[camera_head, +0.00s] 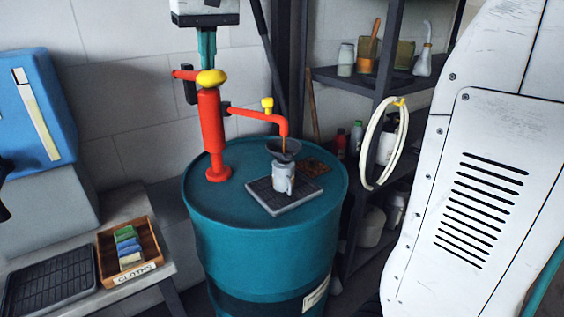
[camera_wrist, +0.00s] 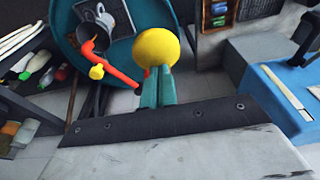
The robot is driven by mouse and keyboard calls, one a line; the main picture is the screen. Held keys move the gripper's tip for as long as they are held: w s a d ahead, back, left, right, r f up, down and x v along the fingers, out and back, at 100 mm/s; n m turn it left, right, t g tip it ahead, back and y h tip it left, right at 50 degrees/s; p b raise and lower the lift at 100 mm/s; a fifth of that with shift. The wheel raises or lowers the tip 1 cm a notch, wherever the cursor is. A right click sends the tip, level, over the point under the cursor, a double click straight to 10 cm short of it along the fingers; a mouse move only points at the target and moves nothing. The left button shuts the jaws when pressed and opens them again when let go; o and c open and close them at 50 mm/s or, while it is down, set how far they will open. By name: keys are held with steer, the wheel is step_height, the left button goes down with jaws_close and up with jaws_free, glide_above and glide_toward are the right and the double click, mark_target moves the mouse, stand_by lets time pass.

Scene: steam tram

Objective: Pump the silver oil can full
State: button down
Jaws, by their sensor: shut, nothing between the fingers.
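The silver oil can (camera_head: 282,180) stands upright on a black drip tray (camera_head: 302,200) on top of a teal drum (camera_head: 225,240). A dark funnel (camera_head: 283,150) sits in its mouth. The red hand pump (camera_head: 212,135) stands on the drum; its spout (camera_head: 286,122) ends over the funnel, with a thin brown stream below it. The pump handle's yellow knob (camera_head: 212,77) is at the top. My gripper (camera_head: 207,62) is shut and empty, its teal fingers pointing down at the knob, touching or very close. In the wrist view the knob (camera_wrist: 157,48) lies just beyond the fingertips (camera_wrist: 156,72).
A smaller yellow knob (camera_head: 267,103) tops the spout pipe. A wooden cloth tray (camera_head: 130,250) and a black ribbed mat (camera_head: 50,283) lie on the bench at left. A shelf (camera_head: 355,80) with bottles stands behind at right, with a pale hose (camera_head: 368,150) hung on it.

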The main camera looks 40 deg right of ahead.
mark_target(210, 76)
steer(key=shift+f, duration=2.2)
steer(key=shift+r, duration=5.1)
steer(key=shift+r, duration=0.1)
step_height(210, 76, up, 6)
steer(key=shift+f, duration=0.1)
steer(key=s+d+f+g, duration=0.1)
steer(key=s+d+f, duration=0.2)
steer(key=s+f, duration=2.7)
step_height(210, 76, down, 3)
steer(key=shift+r, duration=0.2)
